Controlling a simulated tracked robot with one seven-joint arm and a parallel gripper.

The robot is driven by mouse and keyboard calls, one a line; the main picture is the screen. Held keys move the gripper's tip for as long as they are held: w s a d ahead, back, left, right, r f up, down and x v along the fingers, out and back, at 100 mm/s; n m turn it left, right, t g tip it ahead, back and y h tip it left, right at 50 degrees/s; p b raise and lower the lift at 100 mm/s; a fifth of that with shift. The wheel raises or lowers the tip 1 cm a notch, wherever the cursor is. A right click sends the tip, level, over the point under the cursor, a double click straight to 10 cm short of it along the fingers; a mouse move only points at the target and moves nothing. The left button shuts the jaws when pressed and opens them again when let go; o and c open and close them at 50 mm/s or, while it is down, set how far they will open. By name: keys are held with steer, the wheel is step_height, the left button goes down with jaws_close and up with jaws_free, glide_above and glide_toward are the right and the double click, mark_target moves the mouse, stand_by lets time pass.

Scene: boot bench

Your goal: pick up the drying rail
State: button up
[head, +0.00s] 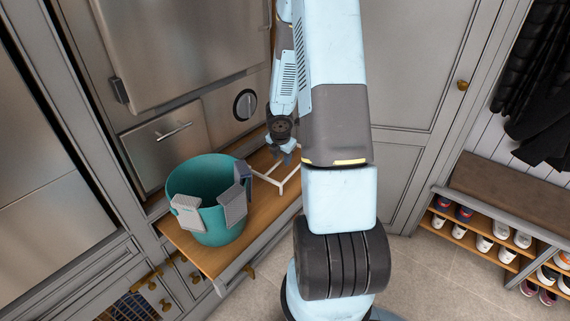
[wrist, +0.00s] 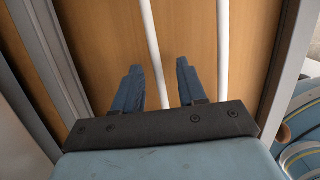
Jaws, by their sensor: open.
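The drying rail (head: 272,181) is a white frame of thin bars on the wooden pull-out shelf, right of the teal bucket in the head view. My gripper (head: 281,154) is above its far part, pointing down. In the wrist view two white bars of the drying rail (wrist: 153,45) run up the picture. My gripper (wrist: 158,67) is open, its blue fingers on either side of the left bar. The second bar is to the right of the right finger. I cannot tell how far the fingertips are above the wood. My arm hides part of the rail's right side.
The teal bucket (head: 208,224), with grey pieces on its rim, stands on the wooden shelf (head: 176,240) close to the rail. Steel and grey cabinet fronts stand behind. A shoe rack (head: 470,241) is at the right. Bare tiled floor (head: 425,275) lies between.

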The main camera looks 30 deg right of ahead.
steer(key=shift+x, duration=1.35)
steer(key=shift+c, duration=0.3)
jaws_close()
